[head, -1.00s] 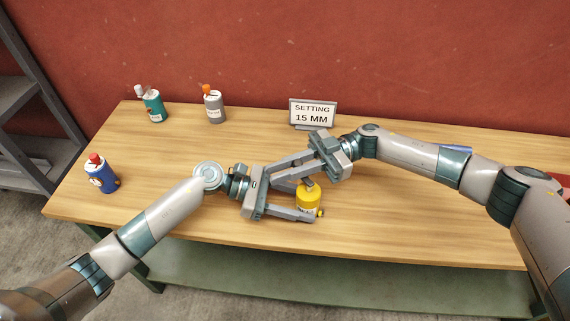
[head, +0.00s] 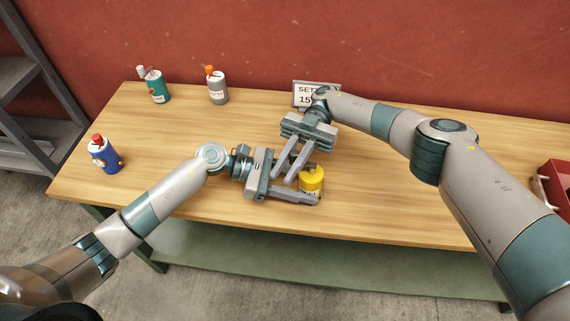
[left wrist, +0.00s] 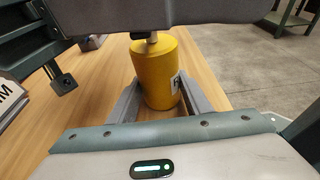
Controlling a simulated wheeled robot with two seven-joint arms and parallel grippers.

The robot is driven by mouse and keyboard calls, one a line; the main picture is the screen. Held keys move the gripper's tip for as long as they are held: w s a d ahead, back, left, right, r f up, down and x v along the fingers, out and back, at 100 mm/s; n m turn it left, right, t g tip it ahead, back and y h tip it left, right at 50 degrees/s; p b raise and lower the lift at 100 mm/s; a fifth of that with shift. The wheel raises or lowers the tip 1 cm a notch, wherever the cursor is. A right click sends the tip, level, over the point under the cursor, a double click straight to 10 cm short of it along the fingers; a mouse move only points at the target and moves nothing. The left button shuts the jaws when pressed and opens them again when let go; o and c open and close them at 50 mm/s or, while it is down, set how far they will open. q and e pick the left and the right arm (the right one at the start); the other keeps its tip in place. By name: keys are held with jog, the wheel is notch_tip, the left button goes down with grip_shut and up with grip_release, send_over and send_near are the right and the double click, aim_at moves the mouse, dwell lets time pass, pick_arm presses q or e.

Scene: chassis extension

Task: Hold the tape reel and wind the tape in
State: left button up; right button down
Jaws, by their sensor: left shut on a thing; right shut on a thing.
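The yellow tape reel (head: 313,183) stands upright on the wooden table, with a white label on its side and a small knob on top. It also shows in the left wrist view (left wrist: 158,75). My left gripper (head: 316,186) is shut on its body, one finger on each side. My right gripper (head: 291,173) reaches in from behind, over the top of the reel. In the left wrist view its grey parts cross the top edge, and it is shut on the knob, which it mostly hides.
A sign (head: 303,94) stands at the back, partly covered by my right arm. A blue can (head: 105,155), a teal can (head: 157,88) and a grey can (head: 217,90) stand to the left. A red box (head: 556,185) is at the right edge. The front right of the table is clear.

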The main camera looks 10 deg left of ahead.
dwell(0.4)
jog(key=c, duration=1.7)
grip_release()
jog(key=shift+o, duration=0.2)
notch_tip(320, 180, up, 10)
jog(key=shift+r, duration=0.15)
jog(key=shift+r, duration=2.8)
pick_arm(q)
jog(key=o, duration=0.9)
